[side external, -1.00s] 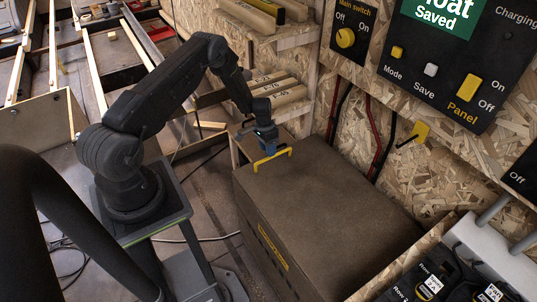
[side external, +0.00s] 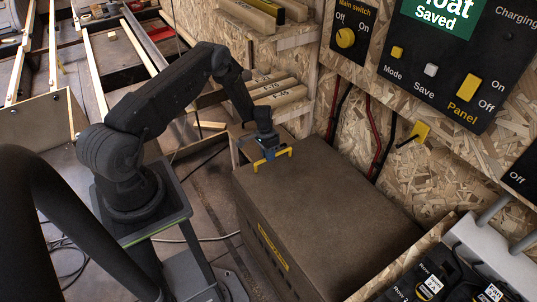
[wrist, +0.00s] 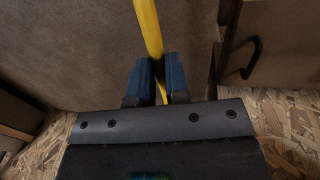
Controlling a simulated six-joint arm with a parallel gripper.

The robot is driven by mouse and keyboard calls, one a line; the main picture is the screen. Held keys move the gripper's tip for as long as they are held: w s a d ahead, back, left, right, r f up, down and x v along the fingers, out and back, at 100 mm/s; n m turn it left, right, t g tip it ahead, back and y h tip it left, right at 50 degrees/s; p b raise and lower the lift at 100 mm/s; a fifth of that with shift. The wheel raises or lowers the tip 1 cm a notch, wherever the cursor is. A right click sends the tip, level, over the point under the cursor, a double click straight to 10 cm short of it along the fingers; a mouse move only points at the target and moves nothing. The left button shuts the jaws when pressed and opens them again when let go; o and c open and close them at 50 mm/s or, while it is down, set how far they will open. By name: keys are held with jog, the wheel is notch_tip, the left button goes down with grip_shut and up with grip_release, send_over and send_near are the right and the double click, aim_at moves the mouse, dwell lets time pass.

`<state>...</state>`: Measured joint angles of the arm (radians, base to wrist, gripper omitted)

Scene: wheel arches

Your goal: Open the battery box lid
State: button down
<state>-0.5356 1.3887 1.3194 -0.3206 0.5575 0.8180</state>
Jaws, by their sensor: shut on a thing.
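The battery box (side external: 252,220) is a large brown box with a yellow label on its front side. Its flat brown lid (side external: 325,200) lies on top and looks closed; I see no clear gap under it. A yellow handle (side external: 285,155) stands at the lid's far end. My gripper (side external: 270,155) is at this handle. In the wrist view the blue fingers of my gripper (wrist: 158,68) are shut on the yellow handle (wrist: 148,25), one on each side. Part of the handle is hidden behind the fingers.
A dark device (side external: 435,280) is at lower right.

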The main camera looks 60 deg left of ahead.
dwell(0.4)
send_over(354, 265)
jog(key=shift+s, duration=0.1)
jog(key=c, duration=1.1)
grip_release()
jog(key=a+r, duration=0.1)
jog(key=r, duration=0.8)
jog(key=a+r, duration=0.1)
jog(key=r, duration=0.3)
jog(key=shift+a+r, duration=0.3)
jog(key=shift+a, duration=0.05)
